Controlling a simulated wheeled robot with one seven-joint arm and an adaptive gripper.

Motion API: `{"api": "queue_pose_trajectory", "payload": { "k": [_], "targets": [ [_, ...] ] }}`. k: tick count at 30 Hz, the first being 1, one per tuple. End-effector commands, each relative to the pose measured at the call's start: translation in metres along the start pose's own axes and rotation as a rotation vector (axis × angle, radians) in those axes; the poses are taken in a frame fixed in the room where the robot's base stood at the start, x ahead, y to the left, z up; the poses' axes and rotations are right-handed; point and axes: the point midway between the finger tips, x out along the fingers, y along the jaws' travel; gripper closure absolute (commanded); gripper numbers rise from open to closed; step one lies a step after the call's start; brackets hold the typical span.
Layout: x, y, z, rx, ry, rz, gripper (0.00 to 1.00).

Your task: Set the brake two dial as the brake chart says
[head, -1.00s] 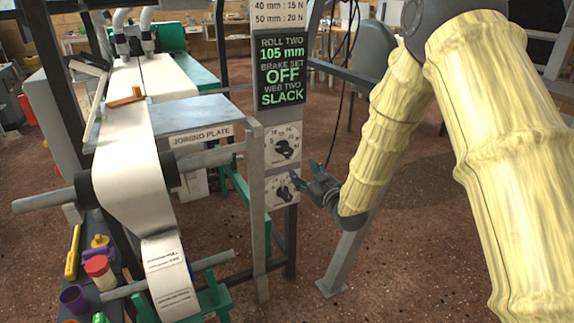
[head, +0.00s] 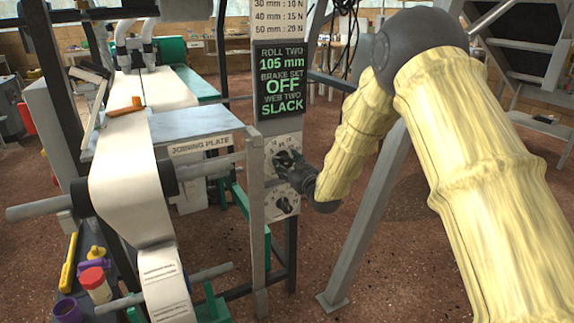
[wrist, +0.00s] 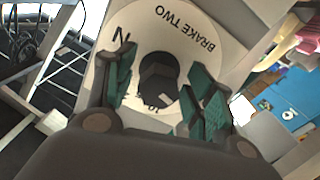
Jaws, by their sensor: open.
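The brake two dial is a white round face (wrist: 120,55) in the wrist view, lettered BRAKE TWO, with a dark knob (wrist: 158,78) at its middle. My gripper (wrist: 160,95) is open, its green fingertips on either side of the knob; whether they touch it I cannot tell. In the head view my gripper (head: 287,163) covers the lower part of the upper dial (head: 278,140). The brake chart (head: 279,18) is cut off at the top; it reads 30 mm : 10 N, 40 mm : 15 N, 50 mm : 20 N.
A dark display (head: 281,82) reads roll two 105 mm, brake set OFF, web two SLACK. A second dial (head: 285,206) sits below my gripper. A paper web (head: 135,190) hangs over the roller at left. A grey upright (head: 257,215) stands just left of the dials.

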Motion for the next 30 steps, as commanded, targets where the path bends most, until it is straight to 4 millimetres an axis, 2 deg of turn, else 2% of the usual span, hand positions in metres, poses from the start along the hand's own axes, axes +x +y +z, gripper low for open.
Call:
{"api": "queue_pose_trajectory", "payload": {
  "k": [11,19,30],
  "targets": [
    [0.0049,-0.0002,0.0002,0.0,-0.001,0.0,0.46],
    [0.0047,-0.0002,0.0001,0.0,-0.001,0.0,0.92],
    [0.0045,0.0004,-0.0009,0.048,-0.001,0.0,0.92]
  ]
}}
